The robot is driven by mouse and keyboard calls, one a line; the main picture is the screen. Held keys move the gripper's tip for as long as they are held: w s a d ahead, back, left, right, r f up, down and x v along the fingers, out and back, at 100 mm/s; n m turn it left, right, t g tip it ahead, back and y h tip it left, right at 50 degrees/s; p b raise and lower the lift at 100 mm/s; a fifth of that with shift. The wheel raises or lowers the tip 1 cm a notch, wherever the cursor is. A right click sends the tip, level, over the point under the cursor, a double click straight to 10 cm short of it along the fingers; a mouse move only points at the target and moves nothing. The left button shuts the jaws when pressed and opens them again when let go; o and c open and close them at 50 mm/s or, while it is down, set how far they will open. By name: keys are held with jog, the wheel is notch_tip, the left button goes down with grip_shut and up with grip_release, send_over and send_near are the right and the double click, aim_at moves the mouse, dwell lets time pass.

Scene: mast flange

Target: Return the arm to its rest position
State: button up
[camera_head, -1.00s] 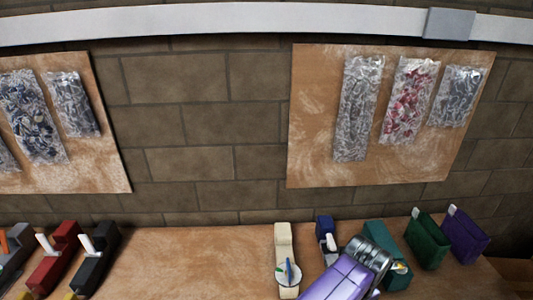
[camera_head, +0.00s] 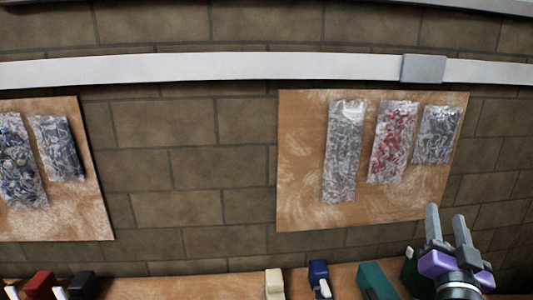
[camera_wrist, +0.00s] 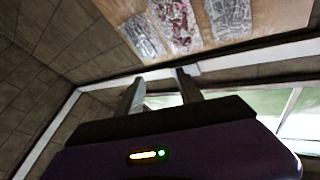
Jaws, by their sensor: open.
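My gripper (camera_head: 447,226) is at the lower right of the head view, pointing up in front of the wall and the lower right corner of the right board. Its two grey fingers stand apart with nothing between them. In the wrist view the fingers (camera_wrist: 156,88) are also apart and empty, above the dark purple gripper body with its small lit indicator. The rest of my arm is mostly out of the head view.
A wooden bench (camera_head: 220,288) runs along the bottom, with blue (camera_head: 318,278), cream (camera_head: 275,283) and teal (camera_head: 376,281) objects near my gripper. Boards with bagged items (camera_head: 300,205) hang on the brick wall. A white rail (camera_head: 230,67) crosses above. The bench's middle is clear.

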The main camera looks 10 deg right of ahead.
jog(key=s+a+f+n+t+y+b, duration=0.1)
jog(key=s+a+f+n+y, duration=0.4)
jog(key=s+a+n+y, duration=0.15)
jog(key=s+a+f+n+t+y, duration=0.1)
jog(key=s+a+f+n+y, duration=0.4)
jog(key=s+a+n, duration=0.25)
jog(key=s+a+f+m+g, duration=0.1)
jog(key=s+f, duration=0.3)
jog(key=s, duration=0.4)
jog(key=s+a+f+m+g+b, duration=0.1)
jog(key=s+a+f+m+g, duration=0.1)
jog(key=s+f, duration=0.3)
jog(key=s+a+f+m+g+h, duration=0.1)
jog(key=s+a+f+g, duration=0.2)
jog(key=s, duration=0.9)
jog(key=shift+a+f+m, duration=0.2)
jog(key=shift+f+m, duration=0.1)
jog(key=shift+f, duration=0.55)
